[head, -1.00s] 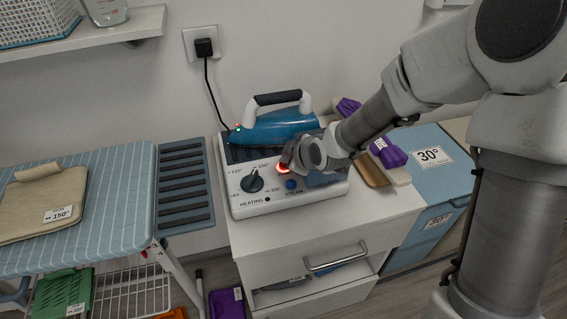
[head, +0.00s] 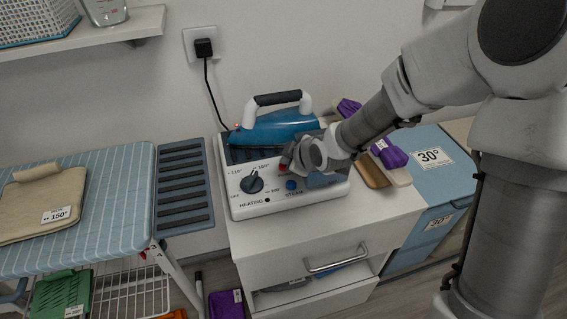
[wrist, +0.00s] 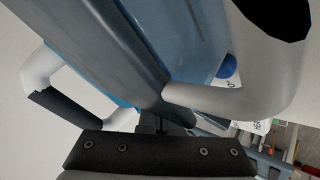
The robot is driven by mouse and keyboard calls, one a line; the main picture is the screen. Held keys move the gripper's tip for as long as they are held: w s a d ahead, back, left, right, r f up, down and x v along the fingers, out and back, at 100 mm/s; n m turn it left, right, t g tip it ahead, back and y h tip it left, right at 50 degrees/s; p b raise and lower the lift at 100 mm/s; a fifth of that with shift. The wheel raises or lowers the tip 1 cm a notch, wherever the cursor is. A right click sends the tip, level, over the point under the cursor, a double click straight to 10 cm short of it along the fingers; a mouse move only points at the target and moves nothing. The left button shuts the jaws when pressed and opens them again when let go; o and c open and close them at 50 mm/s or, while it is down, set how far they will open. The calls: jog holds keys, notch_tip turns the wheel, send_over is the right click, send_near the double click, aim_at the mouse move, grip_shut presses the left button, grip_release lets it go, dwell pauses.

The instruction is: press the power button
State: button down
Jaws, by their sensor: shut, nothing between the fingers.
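The steam iron station (head: 290,195) stands on the white cabinet, with a blue iron (head: 272,128) resting on top. The red power button (head: 282,167) is on its panel and looks unlit; it is partly covered by my gripper. My gripper (head: 286,160) is shut and empty, its tip at or right beside the button; I cannot tell whether it touches. In the wrist view the iron's blue body (wrist: 130,45) and handle fill the frame close to my gripper (wrist: 160,150).
A wall plug (head: 204,48) has a cord running down to the station. An ironing board (head: 110,200) stands at the left. Purple-ended brushes (head: 388,154) and a blue 30° box (head: 425,165) are at the right. The white cabinet (head: 330,235) has a partly open drawer.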

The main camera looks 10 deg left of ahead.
notch_tip(320, 180, up, 6)
jog(key=p, duration=0.5)
dwell(0.5)
jog(key=s+d+r+m+h, duration=0.1)
jog(key=d+r, duration=0.1)
jog(key=d, duration=0.1)
jog(key=d+r+m+h+p, duration=0.1)
jog(key=d+r, duration=0.2)
jog(key=s+d+r+m+h, duration=0.1)
jog(key=d+r, duration=0.2)
jog(key=shift+s+m, duration=0.3)
jog(key=shift+m, duration=0.1)
jog(key=s+d+r+m+h+p, duration=0.1)
jog(key=s+d+r+m, duration=0.3)
jog(key=s, duration=0.3)
jog(key=s+d+r+m+g+p, duration=0.1)
jog(key=s+d+r+m, duration=0.3)
jog(key=s, duration=0.3)
jog(key=s+d+r+m+h+p, duration=0.1)
jog(key=s+d+r+m+p, duration=0.1)
jog(key=s+d+r+m, duration=0.2)
jog(key=shift+s+d+r+m+g+h, duration=0.35)
jog(key=shift+s+d+r, duration=0.55)
jog(key=shift+s, duration=0.85)
